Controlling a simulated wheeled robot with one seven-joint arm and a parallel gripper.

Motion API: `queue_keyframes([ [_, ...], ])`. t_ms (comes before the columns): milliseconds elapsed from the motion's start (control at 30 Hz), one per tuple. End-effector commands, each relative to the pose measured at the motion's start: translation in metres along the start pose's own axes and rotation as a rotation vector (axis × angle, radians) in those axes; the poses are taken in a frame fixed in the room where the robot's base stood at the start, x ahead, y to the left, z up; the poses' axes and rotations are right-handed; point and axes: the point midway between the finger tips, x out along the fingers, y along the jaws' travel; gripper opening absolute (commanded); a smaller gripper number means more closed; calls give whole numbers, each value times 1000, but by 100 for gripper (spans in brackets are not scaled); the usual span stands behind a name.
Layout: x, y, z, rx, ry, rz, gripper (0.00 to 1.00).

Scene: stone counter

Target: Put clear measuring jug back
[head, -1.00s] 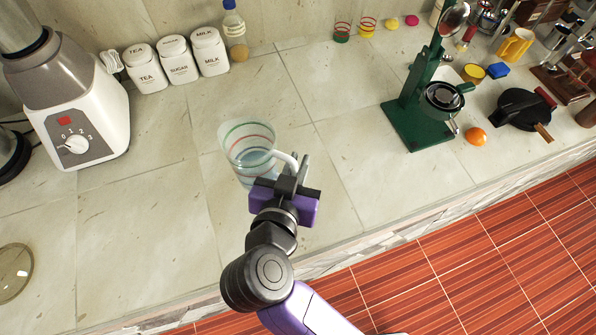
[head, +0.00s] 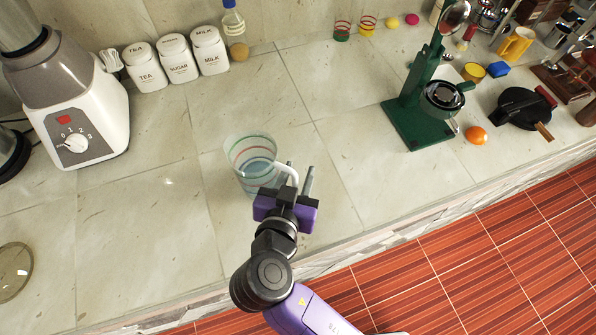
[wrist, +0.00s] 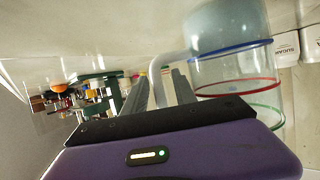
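The clear measuring jug (head: 250,152), with red and green bands and a pale handle, stands on the stone counter (head: 345,95) left of centre. It also shows at the right of the wrist view (wrist: 235,75), with blue, red and green bands. My gripper (head: 301,172) is at the jug's handle side, close to the counter's front edge. Its two fingers are spread apart. In the wrist view my gripper (wrist: 160,85) has the pale handle (wrist: 163,65) showing between or just behind its fingers; I cannot tell whether either finger touches it.
A blender (head: 75,110) stands at the left, and white canisters (head: 177,60) stand by the wall. A green press (head: 420,110), an orange (head: 476,136) and a black pan-like item (head: 518,108) are at the right. The counter between jug and press is clear.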

Motion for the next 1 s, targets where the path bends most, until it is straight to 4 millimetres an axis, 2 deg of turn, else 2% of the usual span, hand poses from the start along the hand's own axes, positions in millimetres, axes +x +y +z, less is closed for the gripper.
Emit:
queue_keyframes([
  [367,-5,-1,-3,0,0,-2,33],
  [467,-20,-1,-2,-1,1,-3,33],
  [800,-90,-1,-2,1,0,-4,33],
  [1000,-114,-1,-3,0,1,-2,33],
])
